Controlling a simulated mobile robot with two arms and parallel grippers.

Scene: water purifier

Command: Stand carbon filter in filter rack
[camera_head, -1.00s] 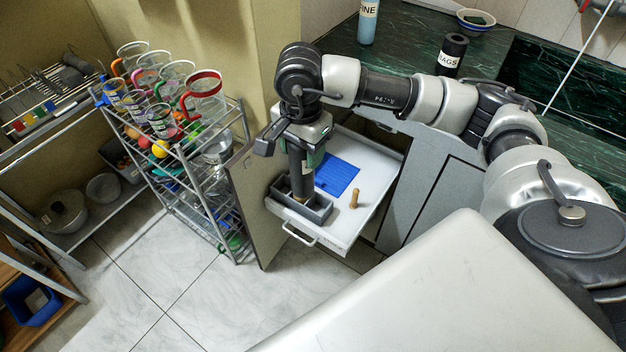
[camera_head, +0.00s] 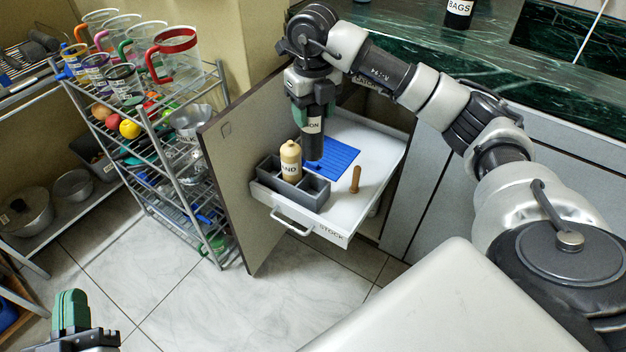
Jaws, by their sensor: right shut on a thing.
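My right gripper (camera_head: 313,112) is shut on the carbon filter (camera_head: 313,147), a dark upright cylinder with a white label ending in "ON". The filter hangs just behind the grey filter rack (camera_head: 313,198), in front of part of the blue mat; I cannot tell its exact height above the drawer. The rack stands at the drawer's front left. A tan sand filter (camera_head: 290,160) labelled "SAND" stands in its middle compartment. The compartments on both sides of it look empty. My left gripper (camera_head: 71,310) shows green fingers at the bottom left, away from the drawer; its opening is unclear.
The pulled-out white drawer (camera_head: 372,150) also holds a blue ribbed mat (camera_head: 342,158) and a small wooden peg (camera_head: 355,180). An open cabinet door (camera_head: 235,150) stands left of it. A wire cart (camera_head: 150,165) with jugs is farther left. The floor in front is clear.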

